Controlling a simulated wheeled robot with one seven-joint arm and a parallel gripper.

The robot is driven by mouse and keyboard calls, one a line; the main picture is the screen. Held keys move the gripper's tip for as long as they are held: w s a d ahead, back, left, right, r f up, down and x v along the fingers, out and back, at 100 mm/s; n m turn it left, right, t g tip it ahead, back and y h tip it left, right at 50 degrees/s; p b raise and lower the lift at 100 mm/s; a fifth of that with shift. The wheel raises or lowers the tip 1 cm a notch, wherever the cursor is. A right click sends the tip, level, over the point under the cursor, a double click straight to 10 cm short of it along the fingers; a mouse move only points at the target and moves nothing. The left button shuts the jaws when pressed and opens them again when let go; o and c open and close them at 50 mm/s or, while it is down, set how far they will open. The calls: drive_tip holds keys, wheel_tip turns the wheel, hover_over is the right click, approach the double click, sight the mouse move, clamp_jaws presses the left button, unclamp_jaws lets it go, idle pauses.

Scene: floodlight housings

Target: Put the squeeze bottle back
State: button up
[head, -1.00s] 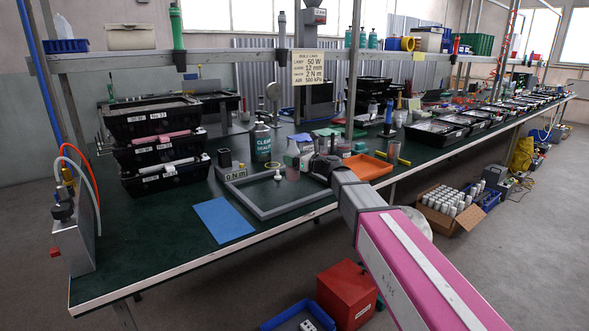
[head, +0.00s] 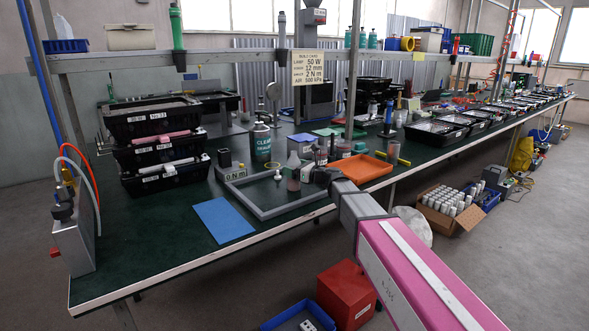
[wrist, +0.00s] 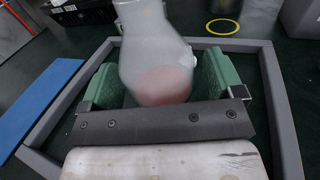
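The squeeze bottle (head: 293,173) is translucent with reddish liquid low inside. In the head view it is at the grey rectangular frame (head: 254,210) on the bench. In the wrist view the bottle (wrist: 155,50) stands between my gripper's two green fingers and looks slightly tilted and blurred. In the head view my gripper (head: 308,177) reaches the bottle from the right. I cannot tell whether the bottle's base touches the bench.
A blue sheet (head: 223,220) lies left of the frame. An orange tray (head: 362,167) is to the right. Stacked black bins (head: 155,150) are at the left. The bench front left is clear.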

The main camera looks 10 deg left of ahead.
drive_tip(key=shift+r, duration=0.15)
drive_tip(key=shift+s+d, duration=0.2)
drive_tip(key=shift+d, duration=0.1)
drive_tip(key=v, duration=1.1)
drive_tip(key=shift+d, duration=0.15)
